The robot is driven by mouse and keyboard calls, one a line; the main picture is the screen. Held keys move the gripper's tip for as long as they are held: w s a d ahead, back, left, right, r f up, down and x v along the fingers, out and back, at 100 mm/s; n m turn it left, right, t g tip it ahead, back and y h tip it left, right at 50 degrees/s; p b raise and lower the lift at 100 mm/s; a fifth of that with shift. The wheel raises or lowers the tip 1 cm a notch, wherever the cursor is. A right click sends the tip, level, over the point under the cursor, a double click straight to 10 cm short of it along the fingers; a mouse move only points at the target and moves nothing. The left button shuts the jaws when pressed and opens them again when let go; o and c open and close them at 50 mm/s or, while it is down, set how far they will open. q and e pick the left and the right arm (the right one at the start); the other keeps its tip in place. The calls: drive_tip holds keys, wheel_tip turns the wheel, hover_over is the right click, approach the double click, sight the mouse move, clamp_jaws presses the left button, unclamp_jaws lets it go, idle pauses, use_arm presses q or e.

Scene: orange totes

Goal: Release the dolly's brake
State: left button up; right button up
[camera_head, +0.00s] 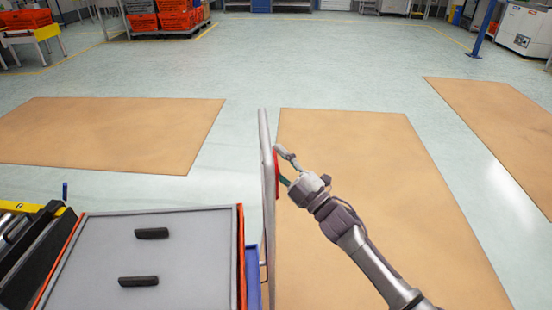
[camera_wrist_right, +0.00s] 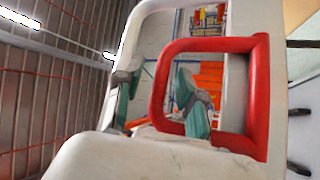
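The dolly's upright grey handle frame (camera_head: 264,150) stands right of the grey-topped load in the head view. The red brake lever (camera_head: 276,172) is on its right side; in the right wrist view it is a red loop (camera_wrist_right: 258,90). My right gripper (camera_head: 283,166) is at the lever, its fingers apart. In the wrist view the gripper (camera_wrist_right: 157,88) has one finger left of the loop's left bar and the other seen within the loop's opening. Whether either finger touches the lever I cannot tell. My left gripper is out of view.
A grey lid (camera_head: 100,250) with two black handles lies left of the frame. A roller conveyor (camera_head: 20,235) is at the far left. Brown floor mats (camera_head: 370,190) lie ahead and to the right. Orange totes (camera_head: 178,20) stand at the back left. The floor between is clear.

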drive_tip(key=v, duration=1.1)
drive_tip(key=shift+s+d+f, duration=0.15)
drive_tip(key=shift+s, duration=0.15)
